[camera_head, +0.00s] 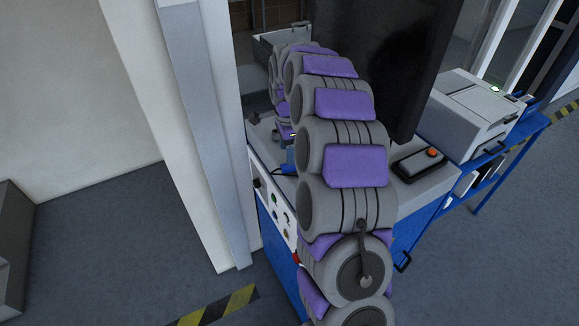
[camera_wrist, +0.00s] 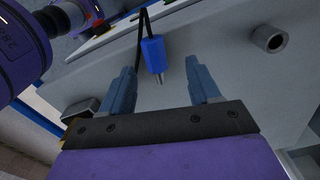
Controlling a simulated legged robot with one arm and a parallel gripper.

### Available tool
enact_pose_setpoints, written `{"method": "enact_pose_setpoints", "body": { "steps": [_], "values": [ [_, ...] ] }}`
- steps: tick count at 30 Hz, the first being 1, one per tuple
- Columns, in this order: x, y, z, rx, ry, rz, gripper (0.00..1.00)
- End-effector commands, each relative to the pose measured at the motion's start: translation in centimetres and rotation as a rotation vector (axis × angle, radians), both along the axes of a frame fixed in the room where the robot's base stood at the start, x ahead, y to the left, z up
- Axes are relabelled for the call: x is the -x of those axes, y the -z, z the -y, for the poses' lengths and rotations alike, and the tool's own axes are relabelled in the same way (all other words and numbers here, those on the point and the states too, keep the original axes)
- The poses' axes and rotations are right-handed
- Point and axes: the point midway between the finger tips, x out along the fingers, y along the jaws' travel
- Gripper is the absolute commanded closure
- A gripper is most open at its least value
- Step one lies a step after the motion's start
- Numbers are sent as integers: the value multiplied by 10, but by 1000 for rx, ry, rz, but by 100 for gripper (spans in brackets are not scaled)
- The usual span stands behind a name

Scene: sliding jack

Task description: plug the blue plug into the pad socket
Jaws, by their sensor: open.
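The blue plug (camera_wrist: 153,54) shows in the wrist view, with a metal tip pointing toward my gripper and a black cable looping above it. My gripper (camera_wrist: 161,66) is open, its two blue-grey fingers on either side of the plug's tip in the picture. I see no finger clearly touching the plug, and the depth between them is hard to tell. A short grey hollow cylinder (camera_wrist: 270,39) stands out from the grey surface at right; I cannot tell if it is the pad socket. In the head view my arm hides most of the gripper area.
A grey bench (camera_head: 437,181) carries a dark box with an orange button (camera_head: 418,164). A black panel (camera_head: 400,65) rises behind it. A light machine (camera_head: 470,112) stands at right, and a pale post (camera_head: 203,120) is close on the left.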

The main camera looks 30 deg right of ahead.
Motion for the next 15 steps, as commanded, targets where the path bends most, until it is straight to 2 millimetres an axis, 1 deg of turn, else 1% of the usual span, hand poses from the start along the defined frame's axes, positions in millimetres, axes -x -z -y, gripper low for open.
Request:
{"method": "enact_pose_setpoints", "body": {
  "steps": [5,8,10,15],
  "values": [
    [1,7,-1,0,-1,2,38],
    [4,18,-3,-2,-2,-3,38],
    [6,29,-5,-2,-3,-6,38],
    [6,50,-6,0,-2,-2,38]
  ]
}}
